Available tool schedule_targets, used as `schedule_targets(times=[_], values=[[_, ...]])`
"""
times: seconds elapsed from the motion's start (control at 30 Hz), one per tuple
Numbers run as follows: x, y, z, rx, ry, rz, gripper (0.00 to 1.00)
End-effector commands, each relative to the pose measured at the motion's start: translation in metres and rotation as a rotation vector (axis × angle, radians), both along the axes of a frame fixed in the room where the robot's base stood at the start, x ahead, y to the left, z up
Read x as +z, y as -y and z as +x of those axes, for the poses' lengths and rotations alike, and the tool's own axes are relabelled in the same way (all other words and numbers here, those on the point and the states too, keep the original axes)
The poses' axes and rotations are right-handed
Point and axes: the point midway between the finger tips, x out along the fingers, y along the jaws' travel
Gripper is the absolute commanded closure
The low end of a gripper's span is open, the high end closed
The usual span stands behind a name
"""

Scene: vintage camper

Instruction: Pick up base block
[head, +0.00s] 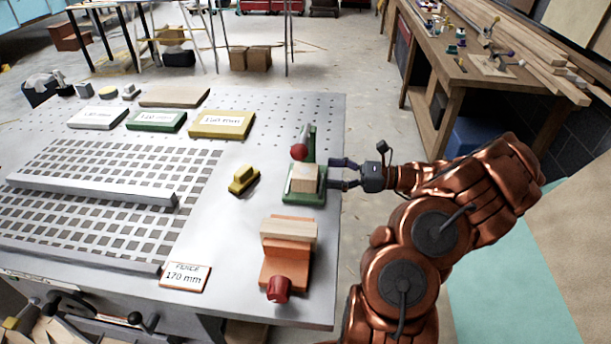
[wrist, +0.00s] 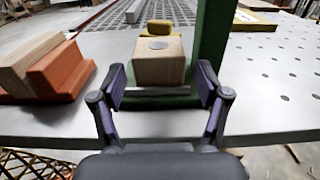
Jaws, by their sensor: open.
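A light wooden block (head: 305,178), which looks like the base block, sits on a green fixture (head: 290,199) near the right edge of the grey table. In the wrist view the block (wrist: 158,68) is straight ahead, with a grey round spot on top. My gripper (head: 336,175) is level with the block, just right of it in the head view. In the wrist view its fingers (wrist: 161,80) are spread to either side of the block's near face. The gap between them is empty, and I cannot tell whether the tips reach past that face.
The fixture's green upright (wrist: 213,35) rises close beside the right finger. An orange clamp (head: 286,262) holding a wooden piece stands nearer the front. A yellow block (head: 243,179) lies to the left. A slotted grate (head: 110,185) fills the table's left.

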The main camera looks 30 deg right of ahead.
Motion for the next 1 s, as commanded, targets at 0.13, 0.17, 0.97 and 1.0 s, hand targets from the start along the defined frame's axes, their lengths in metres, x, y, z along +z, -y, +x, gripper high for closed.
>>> schedule_targets(times=[0.13, 0.17, 0.97, 1.0], values=[[0.002, -0.008, 0.006, 0.001, 0.0, -0.001, 0.25], [0.002, -0.01, 0.008, 0.001, 0.0, -0.001, 0.25], [-0.001, -0.039, 0.032, -0.003, 0.001, -0.002, 0.52], [-0.001, -0.039, 0.032, -0.004, 0.001, -0.002, 0.56]])
